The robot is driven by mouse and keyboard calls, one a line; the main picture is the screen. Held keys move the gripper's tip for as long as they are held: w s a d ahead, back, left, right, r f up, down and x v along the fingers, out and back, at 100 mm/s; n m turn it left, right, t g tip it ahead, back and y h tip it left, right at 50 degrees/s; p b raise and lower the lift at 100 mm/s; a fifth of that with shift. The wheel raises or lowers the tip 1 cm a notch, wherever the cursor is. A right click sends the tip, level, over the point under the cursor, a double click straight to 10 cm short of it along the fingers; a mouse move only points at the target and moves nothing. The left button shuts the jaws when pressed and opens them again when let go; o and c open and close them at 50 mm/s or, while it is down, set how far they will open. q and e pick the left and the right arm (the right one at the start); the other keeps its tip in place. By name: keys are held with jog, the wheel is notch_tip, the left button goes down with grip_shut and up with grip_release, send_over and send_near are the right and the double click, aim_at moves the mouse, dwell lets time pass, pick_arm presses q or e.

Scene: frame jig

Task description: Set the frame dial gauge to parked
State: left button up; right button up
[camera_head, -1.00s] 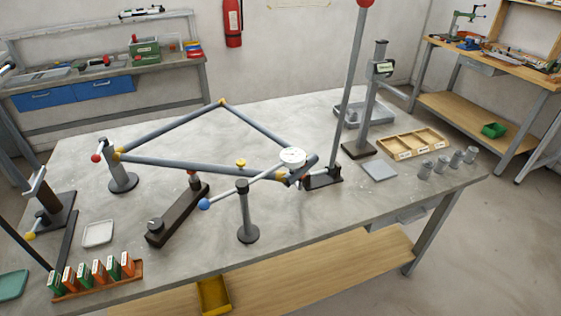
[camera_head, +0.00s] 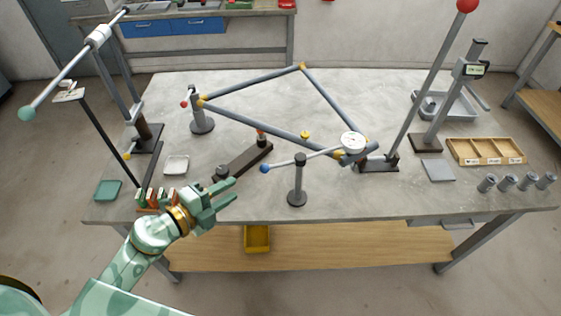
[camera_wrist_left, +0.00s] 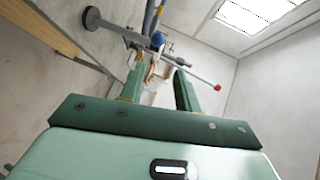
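The dial gauge (camera_head: 353,142), with a round white face, sits at the near right corner of the blue-grey tube frame (camera_head: 258,122). A pale rod ending in a blue ball (camera_head: 264,168) runs left from beside the gauge, over the grey post (camera_head: 298,182). The blue ball also shows in the left wrist view (camera_wrist_left: 157,39), beyond the fingertips. My left gripper (camera_head: 235,190) is open and empty near the table's front edge, left of the blue ball and apart from it. Its two separated fingers show in the left wrist view (camera_wrist_left: 160,66). The gauge's reading is too small to tell. My right gripper is out of view.
A dark bar fixture (camera_head: 243,163) lies behind my left gripper. A tall red-topped lever (camera_head: 430,80) and a wooden tray (camera_head: 487,151) stand at right. A green-tipped lever (camera_head: 68,69) stands at left. Clear tabletop lies front right of the post (camera_head: 360,195).

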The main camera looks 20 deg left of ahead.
aim_at(275, 166)
pick_arm(q)
jog(key=x, duration=0.5)
jog(key=b+x, duration=0.1)
jog(key=x, duration=1)
jog(key=shift+d+f+b, duration=0.25)
jog(key=shift+f+b, duration=0.05)
jog(key=shift+b, duration=0.05)
grip_shut()
